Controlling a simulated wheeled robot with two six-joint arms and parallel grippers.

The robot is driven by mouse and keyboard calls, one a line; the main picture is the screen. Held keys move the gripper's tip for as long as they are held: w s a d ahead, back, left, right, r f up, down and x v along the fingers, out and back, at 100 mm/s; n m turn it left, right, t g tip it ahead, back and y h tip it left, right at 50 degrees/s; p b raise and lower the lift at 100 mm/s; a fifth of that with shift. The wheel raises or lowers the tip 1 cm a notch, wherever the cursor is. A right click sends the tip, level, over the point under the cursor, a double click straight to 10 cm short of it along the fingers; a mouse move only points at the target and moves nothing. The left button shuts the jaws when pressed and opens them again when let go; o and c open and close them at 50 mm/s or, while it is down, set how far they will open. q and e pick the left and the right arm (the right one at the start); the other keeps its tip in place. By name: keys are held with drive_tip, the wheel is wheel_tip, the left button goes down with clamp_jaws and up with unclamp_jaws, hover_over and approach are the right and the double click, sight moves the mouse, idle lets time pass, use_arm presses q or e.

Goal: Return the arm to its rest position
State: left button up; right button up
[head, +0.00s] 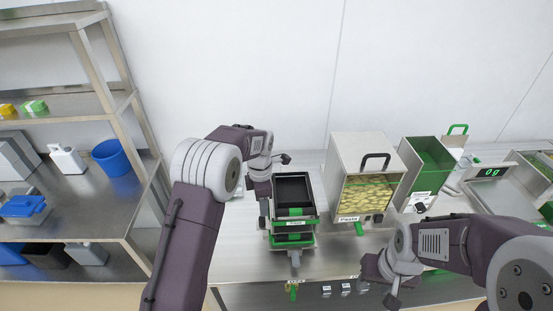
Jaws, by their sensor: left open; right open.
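My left gripper (262,203) points down beside the left side of a stack of black trays (292,190) in a green-trimmed holder. It looks empty, and its fingertips are partly hidden, so I cannot tell whether it touches the holder. My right gripper (368,277) is open in front of the bench's front edge, below the pasta dispenser (366,147). I see nothing held in it.
A green-lined bin (429,160) stands right of the dispenser, and a scale with a lit display (491,172) is further right. A steel shelf (75,103) with a blue bucket (112,157) stands at the left. The bench (340,262) is bare between the tray holder and dispenser front.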

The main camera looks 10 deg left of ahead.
use_arm(q)
drive_tip(key=s+a+r+t, duration=0.1)
drive_tip(key=s+a+r, duration=0.1)
drive_tip(key=s+r, duration=0.4)
drive_tip(key=s+f+m, duration=0.2)
drive_tip(key=s+m, duration=0.5)
drive_tip(key=m, duration=0.4)
drive_tip(key=s+a+f+m, duration=0.1)
drive_tip(key=s+f+m, duration=0.1)
drive_tip(key=s+m, duration=0.6)
drive_tip(key=m, duration=0.3)
drive_tip(key=shift+s+f, duration=0.15)
drive_tip(key=shift+f, duration=0.2)
